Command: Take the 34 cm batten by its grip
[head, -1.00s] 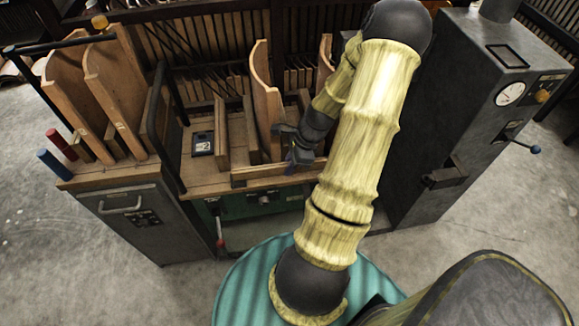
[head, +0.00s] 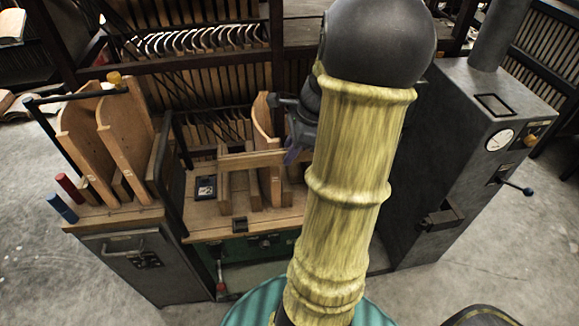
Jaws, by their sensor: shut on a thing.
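The batten (head: 248,160) is a straight, pale wooden bar. The grip itself is hidden by the fingers, and the batten's right end is partly behind my arm. A small black block (head: 240,223) shows at the bench's front edge, below the batten.
Curved wooden boards (head: 124,138) stand on the left cabinet, beside a black rail (head: 182,141). A tall grey machine (head: 450,150) stands at the right.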

